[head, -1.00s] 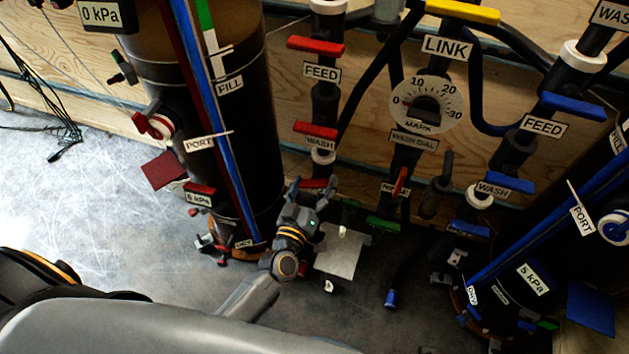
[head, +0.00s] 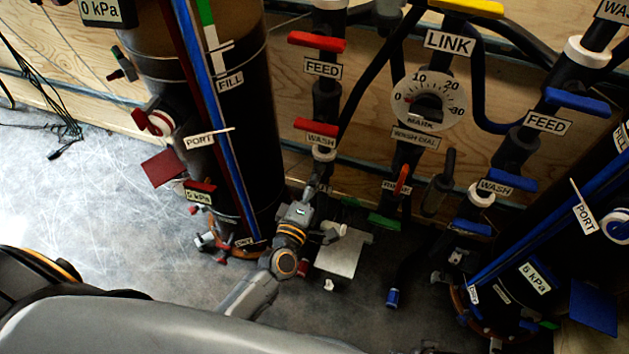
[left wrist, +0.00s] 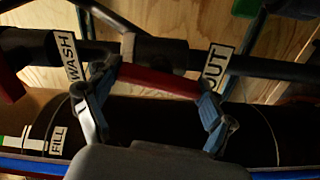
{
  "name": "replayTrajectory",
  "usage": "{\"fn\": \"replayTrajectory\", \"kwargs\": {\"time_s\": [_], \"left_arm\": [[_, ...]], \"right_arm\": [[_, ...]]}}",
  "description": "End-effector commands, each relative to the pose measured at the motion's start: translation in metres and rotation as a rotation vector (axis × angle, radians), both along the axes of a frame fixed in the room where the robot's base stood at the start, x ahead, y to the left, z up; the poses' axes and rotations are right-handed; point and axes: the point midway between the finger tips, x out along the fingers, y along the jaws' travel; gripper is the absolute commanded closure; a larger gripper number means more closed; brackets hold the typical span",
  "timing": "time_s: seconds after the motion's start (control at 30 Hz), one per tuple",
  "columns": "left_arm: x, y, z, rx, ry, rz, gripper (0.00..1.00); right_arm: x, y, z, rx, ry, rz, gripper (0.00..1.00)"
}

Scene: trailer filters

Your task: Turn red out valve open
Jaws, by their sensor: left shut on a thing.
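The red out valve handle (left wrist: 160,81) lies nearly crosswise in the left wrist view, on a dark pipe beside the OUT label (left wrist: 216,74). My left gripper (left wrist: 158,88) is shut on it, with one finger at each end of the handle. In the head view my left gripper (head: 318,195) is low at the red pipe column, below the red WASH handle (head: 316,132). There the gripper hides the out handle, so its angle cannot be read in that view. My right gripper is not in view.
A dark tank (head: 240,130) with red and blue tubes stands left of the gripper. The red FEED handle (head: 317,42) is higher on the same column. A mark dial (head: 428,100) and blue-handled pipes are to the right. A pale plate (head: 340,255) is near the gripper.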

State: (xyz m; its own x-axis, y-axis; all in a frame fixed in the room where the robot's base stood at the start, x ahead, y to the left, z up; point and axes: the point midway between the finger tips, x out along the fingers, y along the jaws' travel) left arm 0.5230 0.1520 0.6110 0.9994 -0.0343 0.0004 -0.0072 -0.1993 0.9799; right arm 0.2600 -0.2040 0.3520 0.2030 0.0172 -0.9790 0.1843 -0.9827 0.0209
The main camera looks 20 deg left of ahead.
Motion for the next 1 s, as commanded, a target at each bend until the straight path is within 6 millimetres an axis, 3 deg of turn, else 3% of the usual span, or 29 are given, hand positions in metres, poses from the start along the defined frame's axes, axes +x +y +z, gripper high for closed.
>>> {"fn": "replayTrajectory", "kwargs": {"time_s": [0.4,0.97,1.0], "left_arm": [[0.000,0.001,-0.001,-0.190,0.006,0.000,0.49],[0.000,0.000,0.000,-0.221,0.007,0.001,0.49],[0.000,0.000,0.000,-0.221,0.007,0.001,0.11]], "right_arm": [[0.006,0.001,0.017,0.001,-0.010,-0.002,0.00],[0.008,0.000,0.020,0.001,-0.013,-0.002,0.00],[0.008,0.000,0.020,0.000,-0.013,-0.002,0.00]]}}
